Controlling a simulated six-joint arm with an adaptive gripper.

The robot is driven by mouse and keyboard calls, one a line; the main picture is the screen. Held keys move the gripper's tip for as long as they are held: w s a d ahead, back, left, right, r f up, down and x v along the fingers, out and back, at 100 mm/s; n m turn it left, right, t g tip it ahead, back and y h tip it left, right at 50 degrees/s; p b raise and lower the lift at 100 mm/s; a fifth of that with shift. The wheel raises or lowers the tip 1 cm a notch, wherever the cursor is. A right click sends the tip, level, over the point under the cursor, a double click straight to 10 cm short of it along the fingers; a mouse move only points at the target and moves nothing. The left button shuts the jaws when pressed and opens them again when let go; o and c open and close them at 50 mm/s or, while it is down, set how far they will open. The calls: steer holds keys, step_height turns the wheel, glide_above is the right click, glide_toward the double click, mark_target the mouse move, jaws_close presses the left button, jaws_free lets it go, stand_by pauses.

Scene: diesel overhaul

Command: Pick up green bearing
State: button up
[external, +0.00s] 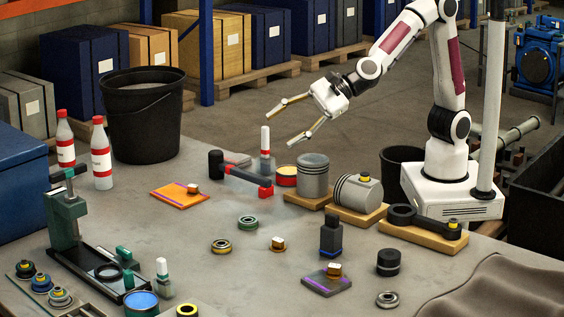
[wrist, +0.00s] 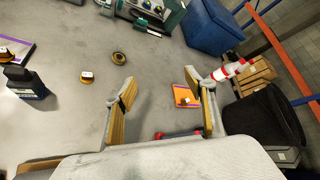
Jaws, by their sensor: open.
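The green bearing (external: 248,222) is a small ring lying flat on the grey workbench, near the middle. I cannot make it out in the wrist view, where a finger may hide it. Another bearing (external: 221,245), yellowish and dark, lies just in front and to the left; a similar ring shows in the wrist view (wrist: 118,58). My gripper (external: 279,129) is open and empty, high above the back of the bench, well apart from the green bearing. Its spread fingers also show in the wrist view (wrist: 160,93).
A brass nut (external: 278,243) lies right of the bearings. A hammer (external: 240,175), pistons on wooden blocks (external: 313,178) and an orange plate (external: 180,197) stand behind. A green press (external: 68,225) is at left, a black bottle (external: 331,236) at right. Bench around the green bearing is clear.

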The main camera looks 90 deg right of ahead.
steer(key=w+a+f+m+h, duration=0.1)
steer(key=a+f+m+h, duration=0.1)
steer(key=f+m, duration=0.4)
steer(key=a+f+m+t+h, duration=0.1)
steer(key=a+f+m+h, duration=0.2)
steer(key=f+m, duration=0.4)
steer(key=shift+w+a+m+h, duration=0.35)
steer(key=shift+m+h, duration=0.25)
steer(key=shift+m, duration=0.4)
glide_toward(248, 223)
steer(key=shift+w+d+f, duration=0.1)
steer(key=shift+d, duration=0.45)
steer(key=shift+w+d, duration=0.15)
steer(key=shift+d, duration=0.4)
steer(key=shift+w+d+f, duration=0.15)
steer(key=shift+w+f, duration=0.4)
steer(key=shift+w, duration=0.1)
steer(key=shift+w+f, duration=0.15)
steer(key=shift+w, duration=0.35)
